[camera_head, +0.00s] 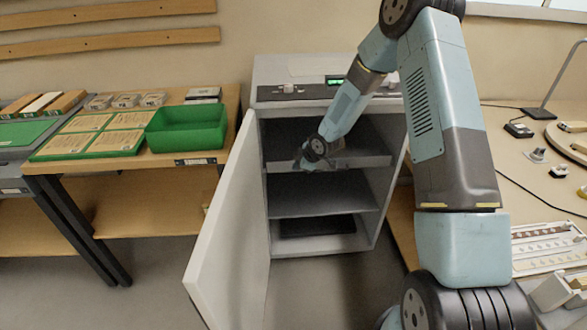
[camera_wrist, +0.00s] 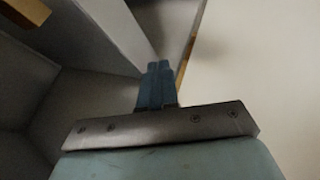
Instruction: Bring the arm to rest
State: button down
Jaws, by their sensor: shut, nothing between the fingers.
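My gripper (camera_head: 304,164) is at the open front of the grey cabinet (camera_head: 300,70), at the height of its upper shelf (camera_head: 350,160). In the wrist view my gripper (camera_wrist: 159,66) shows its two blue fingers together, with nothing between them. The arm reaches from the right foreground to the cabinet. The cabinet door (camera_head: 228,225) stands wide open to the left. I cannot tell whether the gripper touches the shelf.
A wooden table (camera_head: 190,159) on the left carries a green bin (camera_head: 186,128) and flat green-edged boards (camera_head: 105,134). A bench (camera_head: 540,188) on the right holds small parts and a tray (camera_head: 547,247). Floor (camera_head: 165,270) shows between left table and door.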

jog(key=s+d+r+m+h, duration=0.25)
jog(key=s+d+r, duration=0.25)
jog(key=r, duration=0.5)
jog(key=s+d+r+m+h, duration=0.1)
jog(key=s+d+r+m, duration=0.25)
jog(key=d+r, duration=0.45)
jog(key=s+d+r+m+h, duration=0.25)
jog(key=s+r, duration=0.25)
jog(key=r, duration=0.7)
jog(key=s+d+r+m, duration=0.1)
jog(key=s+r+m, duration=0.2)
jog(key=s, duration=0.6)
jog(key=s+d+r+m, duration=0.2)
jog(key=s+r, duration=0.3)
jog(key=s, duration=0.4)
jog(key=s+d+r+m+y, duration=0.1)
jog(key=s+r+m, duration=0.3)
jog(key=s, duration=0.6)
jog(key=shift+d, duration=0.6)
jog(key=shift+s, duration=0.1)
